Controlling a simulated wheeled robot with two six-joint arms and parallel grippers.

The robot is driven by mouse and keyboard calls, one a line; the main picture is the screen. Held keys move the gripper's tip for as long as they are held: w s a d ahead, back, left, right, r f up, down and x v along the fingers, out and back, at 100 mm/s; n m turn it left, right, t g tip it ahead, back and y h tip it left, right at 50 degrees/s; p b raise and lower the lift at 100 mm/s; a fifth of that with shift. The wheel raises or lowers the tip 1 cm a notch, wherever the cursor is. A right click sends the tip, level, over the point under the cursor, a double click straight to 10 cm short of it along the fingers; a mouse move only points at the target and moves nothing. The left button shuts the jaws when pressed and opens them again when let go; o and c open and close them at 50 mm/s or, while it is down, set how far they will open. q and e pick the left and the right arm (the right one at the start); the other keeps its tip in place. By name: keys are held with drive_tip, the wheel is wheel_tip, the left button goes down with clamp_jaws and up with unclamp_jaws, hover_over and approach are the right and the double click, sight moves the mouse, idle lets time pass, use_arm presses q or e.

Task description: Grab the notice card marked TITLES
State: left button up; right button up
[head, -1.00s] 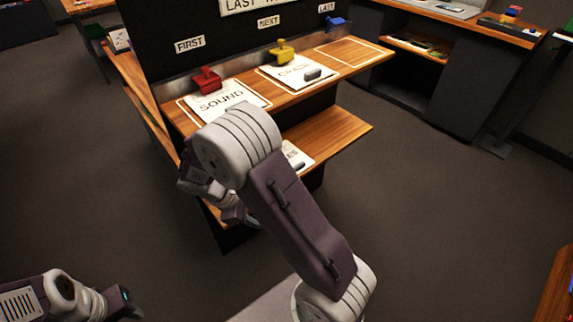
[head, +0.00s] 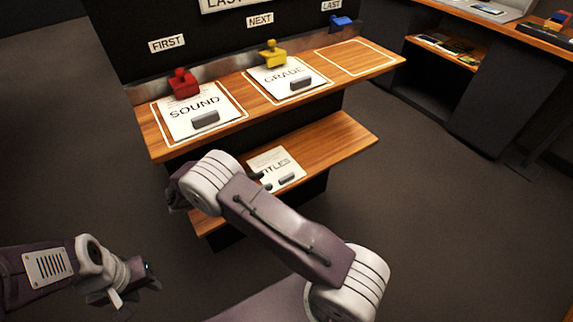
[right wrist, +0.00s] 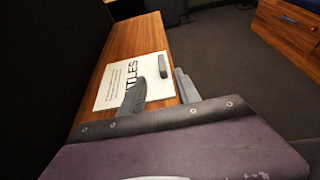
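The white notice card marked TITLES (head: 270,161) lies flat on the lower wooden shelf, partly hidden by my right arm. It has a grey grip block (head: 287,180) near its front edge. In the right wrist view the card (right wrist: 110,88) and its grip block (right wrist: 163,66) show ahead of the fingers. My right gripper (right wrist: 160,80) is open and empty. Its two fingers stand apart, with the block beyond the gap between them; I cannot tell any contact. My left gripper (head: 140,283) is at the lower left, away from the shelves; its finger opening is unclear.
The upper shelf (head: 240,92) stands over the lower shelf (head: 335,140). It holds the SOUND card (head: 190,125) and the GRADE card (head: 270,88), below red (head: 183,82) and yellow (head: 273,53) clips. The outlined place at right (head: 355,57), under the blue clip (head: 341,21), is bare.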

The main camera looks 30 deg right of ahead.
sight(284, 178)
drive_tip(key=shift+d+f, duration=0.1)
drive_tip(key=x, duration=0.3)
drive_tip(key=shift+d+f+b, duration=0.15)
drive_tip(key=shift+d+b, duration=0.2)
drive_tip(key=shift+b, duration=0.05)
drive_tip(key=b+x, duration=0.1)
drive_tip(key=x, duration=0.3)
drive_tip(key=shift+s+d, duration=0.1)
drive_tip(key=shift+s, duration=0.1)
drive_tip(key=shift+d+f, duration=0.1)
drive_tip(key=shift+d, duration=0.25)
clamp_jaws()
